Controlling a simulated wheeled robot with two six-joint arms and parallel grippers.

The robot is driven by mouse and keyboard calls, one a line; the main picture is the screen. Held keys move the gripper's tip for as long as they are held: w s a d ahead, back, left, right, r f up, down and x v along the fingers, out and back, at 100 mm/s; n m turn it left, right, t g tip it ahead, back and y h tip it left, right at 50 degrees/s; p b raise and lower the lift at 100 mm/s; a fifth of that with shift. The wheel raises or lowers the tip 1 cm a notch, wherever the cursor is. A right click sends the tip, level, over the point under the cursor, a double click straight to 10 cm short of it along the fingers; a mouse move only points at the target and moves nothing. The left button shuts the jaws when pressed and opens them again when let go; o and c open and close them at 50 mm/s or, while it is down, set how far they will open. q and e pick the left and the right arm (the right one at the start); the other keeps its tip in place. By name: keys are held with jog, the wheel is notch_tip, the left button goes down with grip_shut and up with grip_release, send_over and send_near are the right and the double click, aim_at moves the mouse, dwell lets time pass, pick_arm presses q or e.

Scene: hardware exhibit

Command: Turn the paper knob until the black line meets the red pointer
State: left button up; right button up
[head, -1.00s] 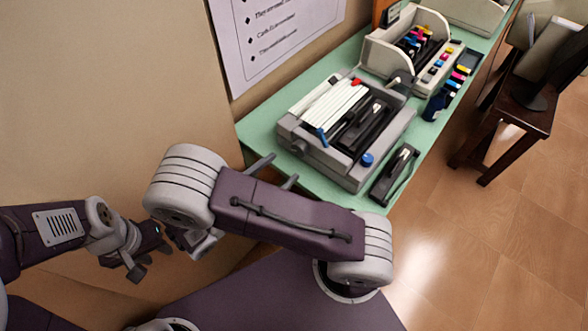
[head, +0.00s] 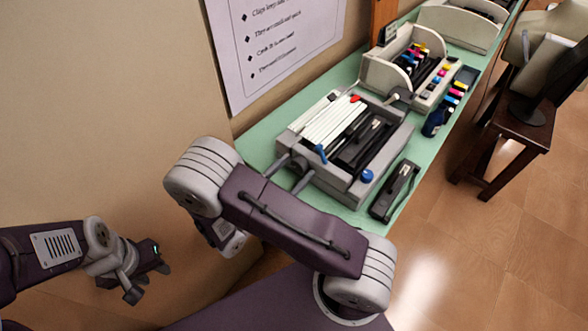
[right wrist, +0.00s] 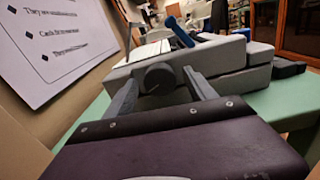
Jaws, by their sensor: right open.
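A grey machine (head: 340,185) with white paper (head: 330,118) on top stands on the green table. Its dark grey round knob (right wrist: 160,78) is on the side facing my right gripper. No black line on the knob can be made out. A small red part (head: 355,98) sits at the paper's far end; I cannot tell if it is the pointer. My right gripper (head: 297,168) is open, and in the right wrist view (right wrist: 160,88) its fingers frame the knob, without clear contact. My left gripper (head: 147,278) hangs away from the table; its opening is unclear.
The machine has a blue lever (head: 320,154) and a blue button (head: 367,176). A black stapler-like tool (head: 396,190) lies near the table's front edge. A bin of coloured items (head: 395,72) stands behind. A paper notice (head: 270,50) hangs on the wall.

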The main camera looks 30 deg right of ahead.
jog(key=c, duration=1.4)
jog(key=shift+r+n+p, duration=0.15)
jog(key=shift+n+p, duration=0.25)
jog(key=shift+p, duration=0.25)
jog(key=n+p, duration=0.3)
jog(key=shift+r, duration=0.15)
jog(key=n+p, duration=0.2)
jog(key=n, duration=0.1)
jog(key=shift+p, duration=0.3)
jog(key=n+p, duration=0.1)
jog(key=n, duration=0.1)
jog(key=shift+n+p, duration=0.3)
jog(key=n, duration=0.1)
jog(key=n+p, duration=0.1)
jog(key=n, duration=0.1)
jog(key=shift+f+n+p, duration=0.2)
jog(key=shift+n+p, duration=0.1)
jog(key=n, duration=0.3)
jog(key=shift+w+p, duration=0.1)
jog(key=shift+p, duration=0.3)
jog(key=shift+f+n, duration=0.15)
jog(key=shift+n, duration=1.25)
jog(key=shift+g, duration=0.4)
